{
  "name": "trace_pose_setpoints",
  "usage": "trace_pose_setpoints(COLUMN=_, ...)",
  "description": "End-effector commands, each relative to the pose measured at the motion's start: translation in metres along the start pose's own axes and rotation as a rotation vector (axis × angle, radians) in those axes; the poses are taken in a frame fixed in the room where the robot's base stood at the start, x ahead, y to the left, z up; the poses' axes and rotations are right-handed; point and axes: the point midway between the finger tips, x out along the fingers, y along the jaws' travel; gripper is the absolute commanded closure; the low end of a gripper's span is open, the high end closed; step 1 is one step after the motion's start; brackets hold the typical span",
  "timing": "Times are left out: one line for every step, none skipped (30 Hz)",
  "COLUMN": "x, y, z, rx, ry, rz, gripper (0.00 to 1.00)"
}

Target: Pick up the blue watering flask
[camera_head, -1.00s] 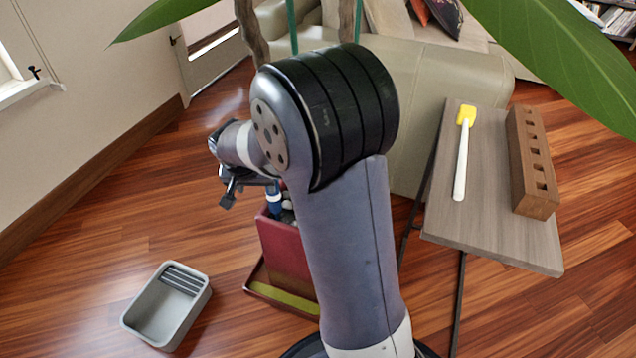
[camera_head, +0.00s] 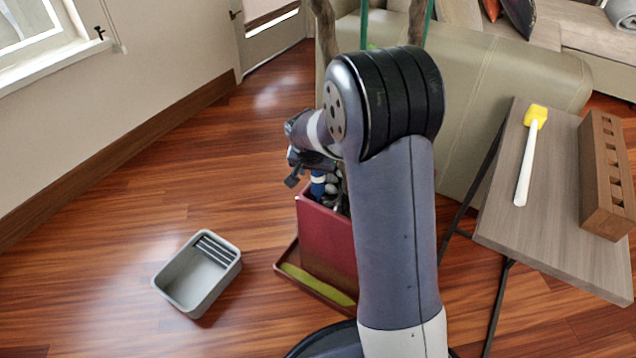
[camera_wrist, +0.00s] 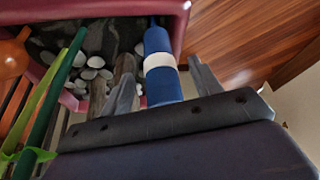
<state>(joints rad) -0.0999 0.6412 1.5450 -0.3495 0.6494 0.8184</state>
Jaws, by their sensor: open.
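The blue watering flask (camera_head: 317,184), blue with a white band, stands in the red planter (camera_head: 326,240). In the wrist view the flask (camera_wrist: 161,66) points up the picture toward the planter's rim (camera_wrist: 110,8), its near end hidden behind my gripper's dark body. My gripper (camera_wrist: 164,84) is open, with one finger on each side of the flask in the picture. I cannot tell whether either finger touches it. In the head view my gripper (camera_head: 302,172) is right by the flask, at the planter's left top edge, and my arm hides part of the planter.
A grey bin (camera_head: 180,291) stands on the wooden floor at left. A table (camera_head: 555,190) at right bears a white-handled yellow tool (camera_head: 526,160) and a brown block with holes (camera_head: 600,190). Plant stems rise from the planter's pebbles (camera_wrist: 90,72). A sofa (camera_head: 480,110) stands behind.

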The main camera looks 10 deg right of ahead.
Motion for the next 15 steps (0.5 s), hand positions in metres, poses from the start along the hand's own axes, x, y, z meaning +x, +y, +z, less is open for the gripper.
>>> trace_pose_setpoints(x=0.0119, y=0.0008, z=0.0019, rx=0.001, ry=-0.002, rz=0.002, gripper=0.4)
trace_pose_setpoints(x=0.0151, y=0.0009, z=0.0019, rx=0.0, ry=-0.002, rz=0.002, gripper=0.4)
trace_pose_setpoints(x=0.0178, y=0.0009, z=0.0016, rx=0.0, ry=-0.002, rz=0.002, gripper=0.4)
trace_pose_setpoints(x=0.0187, y=0.0009, z=0.0012, rx=0.0, ry=-0.001, rz=0.001, gripper=0.4)
trace_pose_setpoints(x=0.0188, y=0.0008, z=0.0009, rx=0.0, ry=-0.001, rz=0.001, gripper=0.4)
trace_pose_setpoints(x=0.0182, y=0.0007, z=0.0005, rx=0.0, ry=0.0, rz=0.001, gripper=0.4)
trace_pose_setpoints(x=0.0178, y=0.0006, z=0.0004, rx=0.0, ry=0.0, rz=0.001, gripper=0.4)
trace_pose_setpoints(x=0.0175, y=0.0006, z=0.0003, rx=0.0, ry=0.0, rz=0.0, gripper=0.4)
trace_pose_setpoints(x=0.0174, y=0.0006, z=0.0004, rx=0.0, ry=0.0, rz=0.0, gripper=0.4)
trace_pose_setpoints(x=0.0174, y=0.0006, z=0.0004, rx=0.0, ry=0.0, rz=0.0, gripper=0.4)
trace_pose_setpoints(x=0.0173, y=0.0006, z=0.0004, rx=0.0, ry=0.0, rz=0.0, gripper=0.42)
trace_pose_setpoints(x=0.0173, y=0.0006, z=0.0004, rx=0.0, ry=-0.001, rz=0.0, gripper=0.46)
trace_pose_setpoints(x=0.0173, y=0.0006, z=0.0005, rx=0.0, ry=-0.001, rz=0.0, gripper=0.48)
trace_pose_setpoints(x=0.0173, y=0.0006, z=0.0005, rx=0.0, ry=-0.001, rz=0.0, gripper=0.51)
trace_pose_setpoints(x=0.0173, y=0.0005, z=0.0005, rx=0.0, ry=-0.001, rz=0.0, gripper=0.54)
